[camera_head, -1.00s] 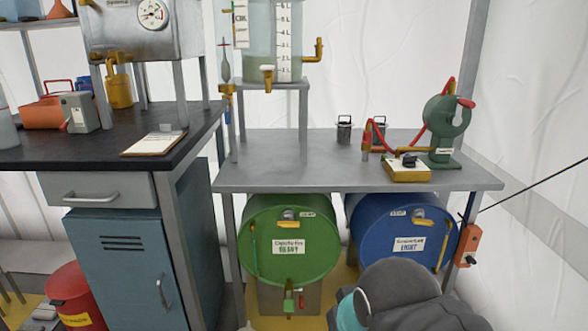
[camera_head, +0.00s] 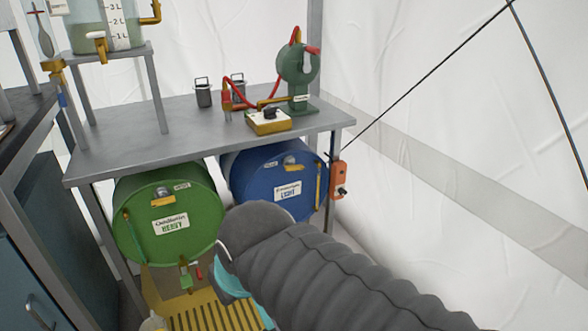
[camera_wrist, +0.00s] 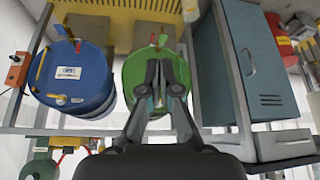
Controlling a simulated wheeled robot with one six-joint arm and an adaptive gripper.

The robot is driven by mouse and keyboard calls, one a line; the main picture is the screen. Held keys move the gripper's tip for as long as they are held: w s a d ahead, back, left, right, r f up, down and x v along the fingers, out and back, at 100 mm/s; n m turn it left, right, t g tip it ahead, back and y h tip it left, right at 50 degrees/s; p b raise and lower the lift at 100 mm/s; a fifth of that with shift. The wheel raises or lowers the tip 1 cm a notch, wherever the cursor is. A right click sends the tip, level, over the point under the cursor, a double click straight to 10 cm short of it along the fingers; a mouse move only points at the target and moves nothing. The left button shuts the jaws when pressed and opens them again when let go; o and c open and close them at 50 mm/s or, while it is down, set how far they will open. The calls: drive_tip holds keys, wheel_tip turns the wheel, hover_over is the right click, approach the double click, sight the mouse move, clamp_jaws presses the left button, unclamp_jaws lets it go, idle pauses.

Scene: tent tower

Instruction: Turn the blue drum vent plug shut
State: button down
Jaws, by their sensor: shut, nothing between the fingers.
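The blue drum (camera_head: 265,192) lies on its side under the grey bench, its round end facing out. The vent plug (camera_head: 291,160), a small metal fitting, sits near the top of that end, beside a small label; its exact turn is too small to tell. In the wrist view the picture is upside down: the blue drum (camera_wrist: 88,80) is at the left, with the vent plug (camera_wrist: 57,99) low on its face. My gripper (camera_wrist: 160,68) is shut and empty, in front of the green drum (camera_wrist: 182,75), apart from the blue drum.
The bench (camera_head: 190,128) above carries a green pump (camera_head: 299,75) with red hose. An orange box (camera_head: 339,180) hangs by the right bench leg. A thin dark cable (camera_head: 430,70) slants across the right side.

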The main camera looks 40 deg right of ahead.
drive_tip(key=c, duration=1.5)
unclamp_jaws()
drive_tip(key=shift+c, duration=0.2)
drive_tip(key=o, duration=0.3)
drive_tip(key=shift+d+f, duration=0.25)
drive_tip(key=shift+d, duration=0.05)
drive_tip(key=shift+o, duration=0.2)
drive_tip(key=w+d+f+h+b, duration=0.25)
drive_tip(key=d+f, duration=0.45)
drive_tip(key=d, duration=0.6)
drive_tip(key=w+d+f+m+h+b, duration=0.1)
drive_tip(key=w+d+f+h+b, duration=0.2)
drive_tip(key=d+f, duration=0.75)
drive_tip(key=w+d+f+h+b, duration=0.1)
drive_tip(key=w+d+f+b, duration=0.3)
drive_tip(key=d, duration=1.1)
drive_tip(key=n+t+y+b, duration=0.2)
drive_tip(key=n+t+y, duration=0.1)
drive_tip(key=n+t, duration=1)
approach(296, 169)
drive_tip(key=shift+n+g+h, duration=0.25)
drive_tip(key=shift+n+g, duration=0.25)
drive_tip(key=shift+n, duration=0.2)
drive_tip(key=x, duration=0.9)
drive_tip(key=shift+w+a+r+p, duration=0.15)
drive_tip(key=shift+w+r+p, duration=0.2)
drive_tip(key=shift+w+r, duration=0.1)
